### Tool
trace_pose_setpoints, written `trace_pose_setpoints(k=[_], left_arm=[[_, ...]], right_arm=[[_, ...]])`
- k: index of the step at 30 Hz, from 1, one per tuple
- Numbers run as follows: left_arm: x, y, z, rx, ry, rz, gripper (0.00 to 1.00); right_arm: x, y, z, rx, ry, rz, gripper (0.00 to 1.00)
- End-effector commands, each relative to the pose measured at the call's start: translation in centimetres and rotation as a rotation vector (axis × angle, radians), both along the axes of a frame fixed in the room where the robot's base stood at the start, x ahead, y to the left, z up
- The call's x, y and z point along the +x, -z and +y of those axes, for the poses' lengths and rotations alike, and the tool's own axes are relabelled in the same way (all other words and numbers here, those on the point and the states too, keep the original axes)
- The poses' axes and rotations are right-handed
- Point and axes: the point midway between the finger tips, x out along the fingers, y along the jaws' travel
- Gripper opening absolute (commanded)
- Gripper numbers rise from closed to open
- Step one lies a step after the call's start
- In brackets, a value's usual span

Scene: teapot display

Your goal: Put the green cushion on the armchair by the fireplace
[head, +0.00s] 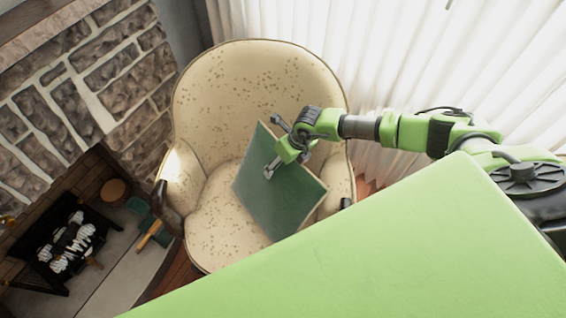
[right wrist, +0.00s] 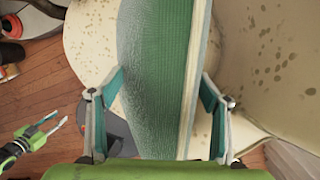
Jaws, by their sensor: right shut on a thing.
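The green cushion (head: 278,200) is tilted over the seat of the cream, speckled armchair (head: 250,85), toward its right armrest. My right gripper (head: 278,147) is shut on the cushion near its upper edge. In the right wrist view the cushion (right wrist: 157,60) is between the two fingers (right wrist: 165,77), with a pale edge on its right side. I cannot tell whether the cushion rests on the seat. My left gripper (right wrist: 61,117) shows only at the left of the right wrist view, empty, its fingers apart. The stone fireplace (head: 60,85) stands left of the armchair.
A log grate (head: 70,250) stands in the fireplace opening. White curtains (head: 400,60) hang behind and right of the armchair. A large light-green surface (head: 400,250), perhaps part of my own body, covers the lower right of the head view. Wooden floor (right wrist: 35,95) shows below the chair.

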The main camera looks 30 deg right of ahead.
Motion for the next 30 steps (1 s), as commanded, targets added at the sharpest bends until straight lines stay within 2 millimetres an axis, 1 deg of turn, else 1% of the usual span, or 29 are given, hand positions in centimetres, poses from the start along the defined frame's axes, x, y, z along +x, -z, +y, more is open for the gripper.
trace_pose_setpoints(k=[6, 7, 9, 17, 20, 23, 26, 30], left_arm=[[0.0, -0.1, 0.0, 0.000, 0.000, 0.000, 0.32], [0.0, 0.0, 0.0, 0.000, 0.000, 0.000, 0.32], [0.0, 0.0, 0.0, 0.000, 0.000, 0.000, 0.32], [0.0, 0.0, 0.0, 0.000, 0.000, -0.001, 0.32], [0.0, 0.0, 0.0, 0.000, 0.000, -0.001, 0.32], [0.0, 0.2, 0.0, 0.000, -0.001, 0.000, 0.32], [0.0, 0.5, 0.0, 0.000, -0.001, 0.000, 0.32], [0.0, 1.0, 0.0, 0.000, -0.001, 0.000, 0.32]], right_arm=[[0.1, 0.2, 0.0, 0.000, 0.000, -0.002, 0.21], [-0.1, 0.3, 0.0, -0.001, 0.000, 0.000, 0.72], [-0.1, 0.3, 0.0, -0.001, 0.000, 0.001, 0.87], [0.0, 0.2, 0.0, 0.000, 0.000, 0.000, 0.87], [-0.1, -0.2, -0.1, 0.000, 0.000, -0.001, 0.87], [-0.3, -1.2, -0.3, 0.001, -0.001, -0.003, 0.87], [-0.6, -2.8, -0.7, 0.000, -0.001, -0.003, 0.87], [-1.2, -5.6, -1.3, 0.000, 0.000, -0.005, 0.87]])
